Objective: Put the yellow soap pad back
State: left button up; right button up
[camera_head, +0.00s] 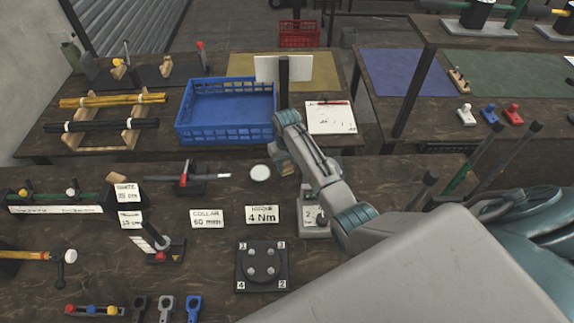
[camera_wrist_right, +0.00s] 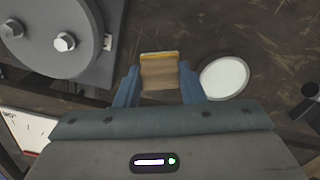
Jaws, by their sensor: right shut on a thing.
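My right gripper (camera_head: 284,160) is over the near bench, just right of a white round disc (camera_head: 260,173). In the right wrist view, its two blue-grey fingers (camera_wrist_right: 160,85) are shut on a small tan block with a yellow strip along its far edge, which looks like the yellow soap pad (camera_wrist_right: 160,72). The pad also shows as a tan patch below the gripper in the head view (camera_head: 288,168). The disc lies right of the fingers in the wrist view (camera_wrist_right: 224,77). I cannot tell how high the pad is above the bench. My left gripper is not in view.
A blue crate (camera_head: 228,137) and a white sheet (camera_head: 331,118) are on the bench behind. A black plate with bolts (camera_head: 262,266) and a "4 Nm" card (camera_head: 262,215) lie in front. A clamp tool (camera_head: 186,178) is left of the disc. A round bolted plate (camera_wrist_right: 62,35) fills the wrist view's upper left.

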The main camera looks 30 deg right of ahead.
aim_at(286, 164)
jog(key=shift+f, duration=1.05)
jog(key=shift+a, duration=0.1)
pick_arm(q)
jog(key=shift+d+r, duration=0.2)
pick_arm(e)
jog(key=o, duration=0.9)
jog(key=shift+f, duration=0.1)
jog(key=shift+w+r, duration=0.1)
jog(key=shift+r, duration=0.3)
pick_arm(q)
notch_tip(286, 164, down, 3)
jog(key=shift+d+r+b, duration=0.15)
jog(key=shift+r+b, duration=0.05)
jog(key=shift+b, duration=1.05)
pick_arm(e)
notch_tip(286, 164, up, 12)
jog(key=shift+f, duration=0.25)
